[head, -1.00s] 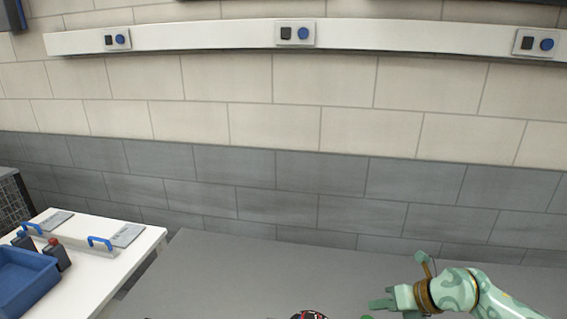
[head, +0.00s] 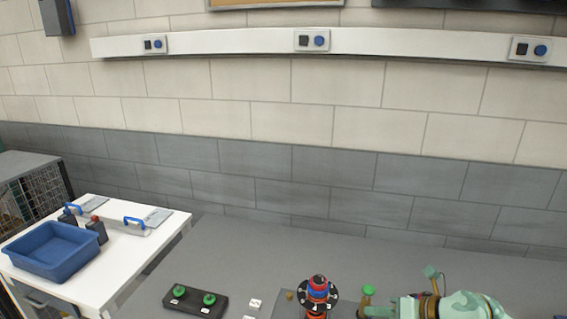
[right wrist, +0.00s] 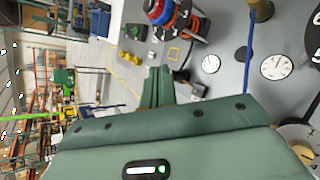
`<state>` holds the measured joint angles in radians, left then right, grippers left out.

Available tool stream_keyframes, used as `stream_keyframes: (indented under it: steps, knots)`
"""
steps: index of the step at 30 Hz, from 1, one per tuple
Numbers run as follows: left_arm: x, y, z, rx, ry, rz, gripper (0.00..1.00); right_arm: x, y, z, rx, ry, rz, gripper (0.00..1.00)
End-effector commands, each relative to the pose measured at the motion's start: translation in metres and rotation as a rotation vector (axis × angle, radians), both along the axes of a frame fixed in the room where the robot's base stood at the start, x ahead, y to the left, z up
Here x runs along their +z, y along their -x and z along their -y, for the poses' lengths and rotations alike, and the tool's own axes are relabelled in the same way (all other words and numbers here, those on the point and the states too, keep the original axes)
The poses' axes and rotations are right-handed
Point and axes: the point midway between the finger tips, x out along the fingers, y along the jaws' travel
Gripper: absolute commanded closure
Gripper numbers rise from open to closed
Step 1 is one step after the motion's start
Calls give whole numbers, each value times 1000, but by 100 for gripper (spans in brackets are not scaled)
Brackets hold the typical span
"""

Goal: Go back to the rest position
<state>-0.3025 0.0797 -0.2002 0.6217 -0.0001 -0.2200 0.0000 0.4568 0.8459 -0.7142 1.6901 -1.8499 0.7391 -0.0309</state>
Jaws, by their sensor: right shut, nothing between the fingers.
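My right gripper (head: 372,311) is low in the head view, right of the middle, with its mint-green, gold-banded arm coming in from the right. It is just right of a red, blue and black stacked fixture part (head: 317,290). In the right wrist view the two green fingers (right wrist: 157,86) are together, with nothing held between them. The red and blue part (right wrist: 162,12) also shows there, beyond the fingertips. My left gripper is in neither view.
A grey table (head: 240,245) runs under the wall. A black box with two green buttons (head: 195,301) stands on it. At left, a white bench (head: 135,265) holds a blue tray (head: 52,252). White dials (right wrist: 274,67) show in the right wrist view.

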Motion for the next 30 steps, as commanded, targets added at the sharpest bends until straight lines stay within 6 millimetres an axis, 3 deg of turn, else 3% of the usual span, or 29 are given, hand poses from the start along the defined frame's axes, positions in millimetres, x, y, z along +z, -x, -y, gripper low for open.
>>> stream_keyframes:
  steps: [5,9,13,16,19,21,24,30]
  knots:
    - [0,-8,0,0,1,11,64,22,7,-40,-31,-202,65,100]
    - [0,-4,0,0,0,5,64,53,14,-67,-121,-435,126,100]
    - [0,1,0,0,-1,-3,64,86,19,-73,-293,-692,167,100]
    - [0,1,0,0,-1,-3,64,105,25,-54,-536,-917,169,100]
    - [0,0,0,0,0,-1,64,100,41,-9,-904,-1109,116,100]
    - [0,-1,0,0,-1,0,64,81,59,22,-1159,-1173,49,100]
    - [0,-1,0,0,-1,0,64,49,93,54,-1454,-1185,-58,100]
    - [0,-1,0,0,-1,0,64,-3,167,85,-1869,-1081,-277,100]
